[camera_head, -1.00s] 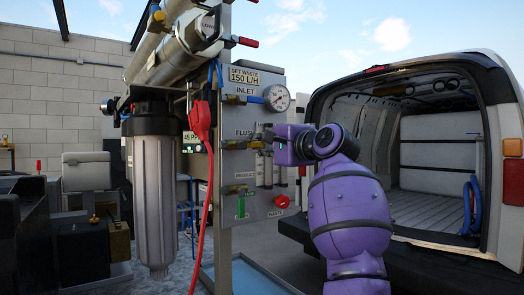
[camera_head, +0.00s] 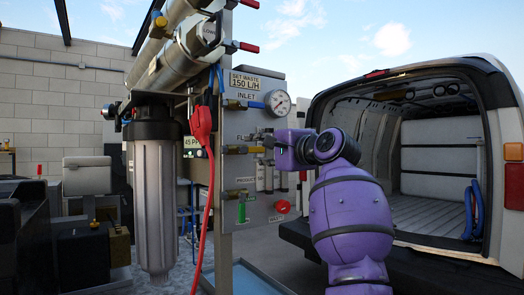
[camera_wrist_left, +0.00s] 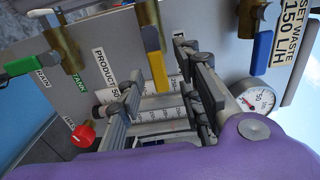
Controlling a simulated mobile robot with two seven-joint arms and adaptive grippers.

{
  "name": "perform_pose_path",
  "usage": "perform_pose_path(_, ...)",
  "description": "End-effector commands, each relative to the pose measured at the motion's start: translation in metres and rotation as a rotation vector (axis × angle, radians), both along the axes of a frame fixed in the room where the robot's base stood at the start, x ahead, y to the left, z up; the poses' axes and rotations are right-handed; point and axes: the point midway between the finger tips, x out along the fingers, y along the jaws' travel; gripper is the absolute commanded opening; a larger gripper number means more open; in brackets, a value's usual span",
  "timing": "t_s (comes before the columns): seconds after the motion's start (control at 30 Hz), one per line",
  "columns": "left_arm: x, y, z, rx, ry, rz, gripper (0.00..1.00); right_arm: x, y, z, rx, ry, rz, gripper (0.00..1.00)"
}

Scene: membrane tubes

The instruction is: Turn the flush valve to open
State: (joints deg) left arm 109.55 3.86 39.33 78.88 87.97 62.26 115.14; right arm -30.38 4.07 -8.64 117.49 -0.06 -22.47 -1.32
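The flush valve (camera_head: 236,150) is the middle brass valve on the grey panel, its label partly covered by my gripper in the head view. In the left wrist view its yellow handle (camera_wrist_left: 157,68) hangs from a brass body (camera_wrist_left: 149,25). My left gripper (camera_head: 268,142) is in front of the panel at this valve's height. In the left wrist view the gripper (camera_wrist_left: 160,70) is open, one finger on each side of the yellow handle in the picture. I cannot tell whether either finger touches it. My right gripper is not in view.
Close by are a pressure gauge (camera_head: 278,102), the blue inlet handle (camera_wrist_left: 262,52), the green handle (camera_wrist_left: 82,53), flow tubes and a red knob (camera_wrist_left: 83,136). A red cable (camera_head: 203,190) hangs left of the panel. An open van (camera_head: 440,200) stands to the right.

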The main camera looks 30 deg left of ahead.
Motion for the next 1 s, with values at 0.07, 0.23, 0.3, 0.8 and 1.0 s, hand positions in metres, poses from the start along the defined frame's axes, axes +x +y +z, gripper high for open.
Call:
perform_pose_path(0.07, -0.001, -0.006, 0.000, 0.001, 0.001, -0.002, 0.33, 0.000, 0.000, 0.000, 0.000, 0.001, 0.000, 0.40)
perform_pose_path(0.23, -0.012, -0.034, -0.001, 0.000, 0.000, -0.004, 0.33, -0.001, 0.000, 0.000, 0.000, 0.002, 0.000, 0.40)
perform_pose_path(0.3, -0.018, -0.048, 0.000, 0.001, 0.000, -0.005, 0.33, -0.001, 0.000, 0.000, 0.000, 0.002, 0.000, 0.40)
perform_pose_path(0.8, -0.045, -0.110, 0.000, -0.001, -0.001, 0.000, 0.33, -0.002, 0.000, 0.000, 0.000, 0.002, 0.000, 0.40)
perform_pose_path(1.0, -0.046, -0.110, 0.000, 0.000, -0.001, 0.000, 0.33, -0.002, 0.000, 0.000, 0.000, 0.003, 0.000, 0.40)
